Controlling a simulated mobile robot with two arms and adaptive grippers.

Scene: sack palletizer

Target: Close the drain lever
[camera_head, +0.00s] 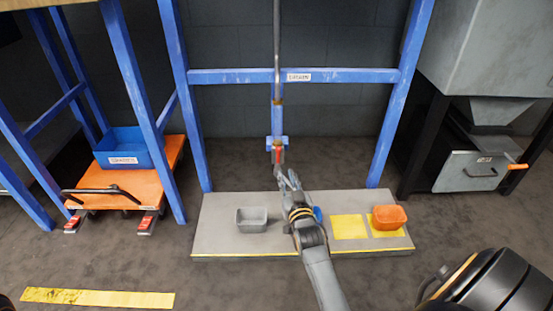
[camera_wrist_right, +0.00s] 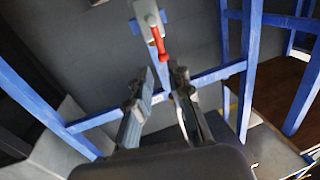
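The red drain lever (camera_head: 278,155) hangs pointing down at the bottom of a vertical pipe, under a blue bracket on the frame's crossbar. A label, seemingly reading DRAIN (camera_head: 299,77), is on the crossbar. My right gripper (camera_head: 287,177) is just below the lever in the head view. In the right wrist view the red lever (camera_wrist_right: 160,46) hangs from a grey valve body, beyond the fingertips. The right gripper (camera_wrist_right: 164,72) shows a gap between its fingers and holds nothing. Whether a fingertip touches the lever is unclear. My left gripper is out of view.
A low grey platform (camera_head: 220,228) carries a grey tray (camera_head: 251,219), an orange tray (camera_head: 389,217) and a partly hidden blue one (camera_head: 318,214). Blue posts (camera_head: 185,100) flank the pipe. An orange cart (camera_head: 150,185) with a blue bin (camera_head: 122,148) stands left; a grey hopper (camera_head: 490,50) stands right.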

